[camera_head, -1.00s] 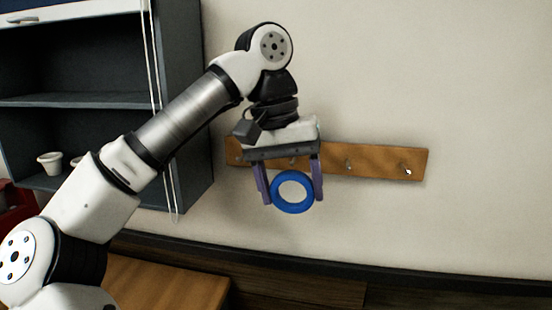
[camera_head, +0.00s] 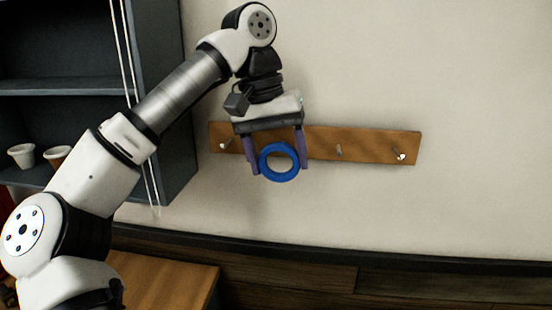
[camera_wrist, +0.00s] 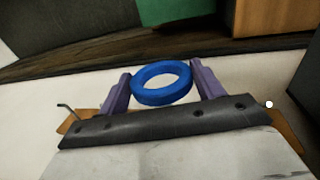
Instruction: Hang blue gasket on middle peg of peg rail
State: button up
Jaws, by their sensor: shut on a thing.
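The blue gasket (camera_head: 279,177) is a thick ring held upright between the two purple fingers of my gripper (camera_head: 279,168). In the wrist view the gasket (camera_wrist: 150,98) is pinched at its sides, with its hole open. The wooden peg rail (camera_head: 370,145) is on the wall behind. Three pegs show: a left one (camera_head: 225,145), one right of my gripper (camera_head: 339,150) and one near the right end (camera_head: 399,156). My gripper covers the rail between the first two. The gasket overlaps the rail's lower edge in the picture; its distance from the wall is unclear.
A dark shelf unit (camera_head: 160,100) with small pots (camera_head: 22,155) stands left of the rail, with white cords hanging on its side. A wooden surface (camera_head: 165,285) lies below at the left. The wall right of and below the rail is clear.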

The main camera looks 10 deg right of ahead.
jog(key=shift+w+d+f, duration=0.1)
jog(key=shift+w+d, duration=0.25)
jog(key=shift+w, duration=0.45)
jog(key=shift+w+d+f, duration=0.1)
jog(key=shift+w+d, duration=0.2)
jog(key=shift+w, duration=0.45)
jog(key=shift+w+d, duration=0.35)
jog(key=shift+w, duration=0.45)
jog(key=shift+w+d+f, duration=0.25)
jog(key=shift+w+f, duration=0.35)
jog(key=shift+w, duration=0.05)
jog(key=o, duration=1)
jog(key=v, duration=0.7)
jog(key=shift+s+a+r, duration=0.1)
jog(key=shift+r, duration=0.05)
